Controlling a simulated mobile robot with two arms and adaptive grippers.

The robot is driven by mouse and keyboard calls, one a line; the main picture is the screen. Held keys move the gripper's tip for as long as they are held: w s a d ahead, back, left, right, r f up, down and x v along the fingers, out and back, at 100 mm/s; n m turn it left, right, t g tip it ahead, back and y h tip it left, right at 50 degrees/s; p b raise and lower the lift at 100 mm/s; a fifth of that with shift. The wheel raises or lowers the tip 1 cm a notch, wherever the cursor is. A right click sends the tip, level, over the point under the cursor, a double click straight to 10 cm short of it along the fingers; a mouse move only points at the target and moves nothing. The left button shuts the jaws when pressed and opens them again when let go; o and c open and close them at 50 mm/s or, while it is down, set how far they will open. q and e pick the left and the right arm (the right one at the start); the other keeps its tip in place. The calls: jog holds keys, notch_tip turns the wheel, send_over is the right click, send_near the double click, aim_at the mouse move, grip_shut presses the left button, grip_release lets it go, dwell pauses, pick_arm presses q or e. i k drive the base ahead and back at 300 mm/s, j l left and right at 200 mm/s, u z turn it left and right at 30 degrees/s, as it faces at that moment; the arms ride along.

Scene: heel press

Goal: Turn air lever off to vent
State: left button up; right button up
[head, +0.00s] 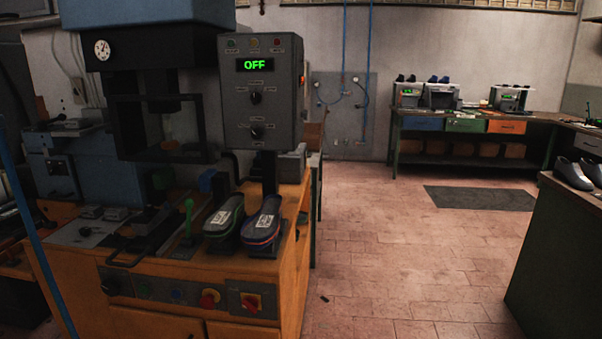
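The heel press (155,60) stands at the left on a wooden cabinet, with a round gauge (102,49) on its dark head. Its grey control box (262,120) shows a green "OFF". A green-knobbed lever (188,217) stands upright on the cabinet top. A red rotary handle on a yellow plate (251,303) and a red knob (210,298) are on the cabinet front. No label marks which control is the air lever. Neither of my grippers is in view.
Blue air lines (369,60) run down the back wall. A workbench (460,127) stands at the back right, and a green bench (560,250) at the right. The tiled floor between (400,260) is mostly clear.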

aim_at(31, 202)
jog(key=u, duration=1.65)
jog(key=i+j, duration=0.7)
jog(key=i, duration=0.15)
jog(key=i+j, duration=0.65)
jog(key=i, duration=0.2)
jog(key=i+j, duration=0.7)
jog(key=i, duration=0.2)
jog(key=l+z, duration=0.05)
